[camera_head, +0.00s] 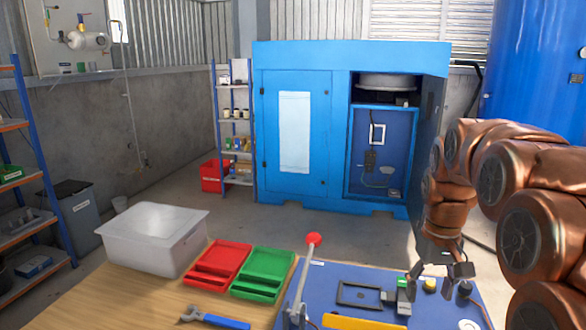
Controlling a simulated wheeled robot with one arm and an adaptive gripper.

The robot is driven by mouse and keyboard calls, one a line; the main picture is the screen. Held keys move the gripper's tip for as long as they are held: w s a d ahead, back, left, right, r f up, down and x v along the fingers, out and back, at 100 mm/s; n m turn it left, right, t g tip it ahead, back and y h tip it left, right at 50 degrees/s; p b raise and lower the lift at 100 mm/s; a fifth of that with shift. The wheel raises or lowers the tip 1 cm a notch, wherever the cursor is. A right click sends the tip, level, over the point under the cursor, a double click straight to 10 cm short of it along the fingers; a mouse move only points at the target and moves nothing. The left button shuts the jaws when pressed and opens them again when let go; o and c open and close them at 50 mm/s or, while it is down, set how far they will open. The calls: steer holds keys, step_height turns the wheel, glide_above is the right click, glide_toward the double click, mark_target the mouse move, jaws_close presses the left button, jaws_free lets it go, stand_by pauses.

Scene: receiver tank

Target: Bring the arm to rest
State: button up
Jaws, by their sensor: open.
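My gripper (444,280) hangs at the end of my copper-coloured arm on the right side of the head view. It points down above the right part of the blue work mat (340,277). Its fingers are apart and I see nothing between them. A yellow round piece (430,286) and a small grey and green block (403,292) are just left of and below the fingers. I cannot tell how high the fingers are above the mat.
A red tray (222,262), a green tray (264,270) and a translucent bin (150,250) stand on the wooden table. A red-topped lever (313,240) rises from the mat's left side. A blue-handled tool (225,321) lies in front. A blue cabinet (298,185) stands behind.

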steer(key=s+a+f, duration=0.2)
steer(key=s+a, duration=0.1)
steer(key=s, duration=0.6)
steer(key=s+a+f+p, duration=0.1)
steer(key=s+a+f, duration=0.1)
steer(key=s, duration=0.7)
steer(key=s+a+f, duration=0.2)
steer(key=s+a, duration=0.1)
steer(key=s, duration=0.6)
steer(key=shift+s+a+f+g+p, duration=0.2)
steer(key=shift+s+a+g+p, duration=0.1)
steer(key=shift+a+g+p, duration=0.1)
